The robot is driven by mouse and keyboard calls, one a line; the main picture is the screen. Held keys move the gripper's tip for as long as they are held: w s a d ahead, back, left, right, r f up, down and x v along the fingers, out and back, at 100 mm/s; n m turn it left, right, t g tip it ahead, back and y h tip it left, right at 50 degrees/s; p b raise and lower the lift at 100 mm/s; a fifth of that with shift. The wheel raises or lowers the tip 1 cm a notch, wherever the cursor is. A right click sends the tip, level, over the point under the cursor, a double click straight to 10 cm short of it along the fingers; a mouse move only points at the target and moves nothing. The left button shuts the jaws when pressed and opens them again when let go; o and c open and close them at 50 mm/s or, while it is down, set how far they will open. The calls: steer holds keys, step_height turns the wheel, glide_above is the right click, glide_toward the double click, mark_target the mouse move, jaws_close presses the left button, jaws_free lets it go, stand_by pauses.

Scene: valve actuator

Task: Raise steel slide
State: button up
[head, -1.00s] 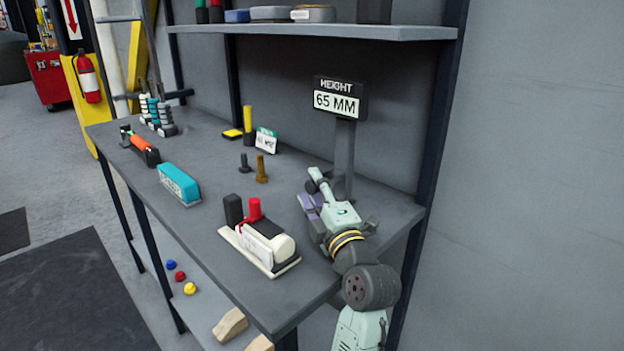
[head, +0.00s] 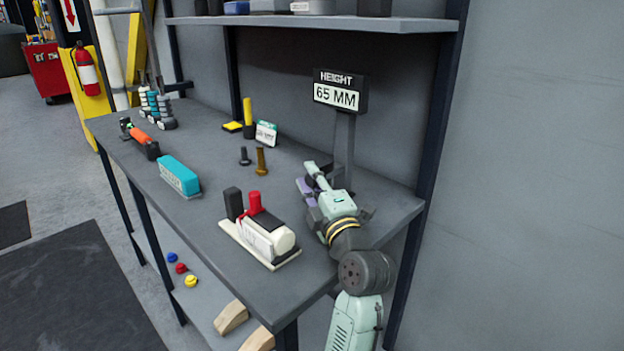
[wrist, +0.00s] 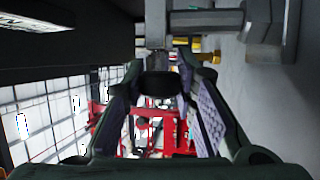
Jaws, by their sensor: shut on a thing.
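The height stand has a grey upright post (head: 346,150) with a display (head: 340,92) on top reading HEIGHT 65 MM. My gripper (head: 310,182) is at the post's lower front, near the right end of the bench. In the wrist view, my gripper (wrist: 160,72) has its two fingers drawn in toward a grey metal part (wrist: 155,22) at the top centre, which looks like the steel slide. The gripper is shut on it. The exact contact is dark and partly hidden. In the head view my gripper and arm hide the slide.
A shelf (head: 320,23) runs above the display.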

jaws_close()
step_height(320, 180, up, 4)
steer(key=shift+f+p, duration=0.25)
steer(key=shift+p, duration=0.05)
steer(key=shift+f, duration=0.1)
steer(key=o, duration=0.9)
jaws_free()
steer(key=shift+s, duration=0.1)
